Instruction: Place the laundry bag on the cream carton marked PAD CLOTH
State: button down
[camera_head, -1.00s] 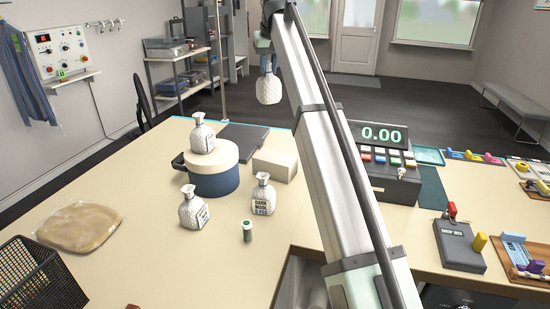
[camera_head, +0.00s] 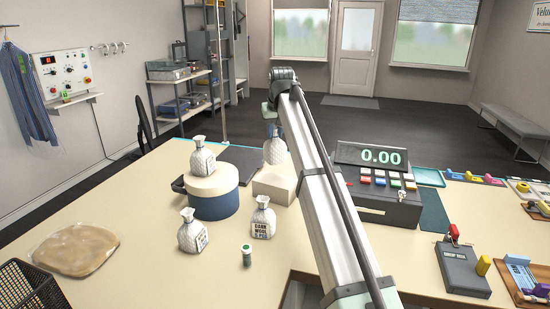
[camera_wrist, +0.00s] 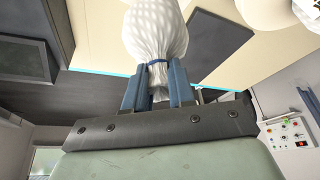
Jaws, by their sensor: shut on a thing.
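A white quilted laundry bag (camera_head: 275,150) hangs upright from my gripper (camera_wrist: 157,78), whose two blue fingers are shut on its tied neck. In the wrist view the bag (camera_wrist: 156,35) fills the top middle. A plain cream carton (camera_head: 273,187) stands on the counter; no marking shows on its visible sides. In the head view the bag's base overlaps the carton's top at its back edge. I cannot tell whether the two touch. In the head view my gripper is small and partly hidden by my arm.
A blue round box with a cream lid (camera_head: 213,199) stands left of the carton, with another white bag (camera_head: 202,157) on it. Two more bags (camera_head: 192,232) (camera_head: 262,218) and a green-capped bottle (camera_head: 247,255) stand in front. A till (camera_head: 378,190) is to the right.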

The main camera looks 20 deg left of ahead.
aim_at(276, 144)
jog(key=shift+f, duration=3.55)
jog(key=shift+f, duration=0.15)
jog(key=c, duration=1)
grip_release()
jog(key=shift+o, duration=0.2)
jog(key=v, duration=1.2)
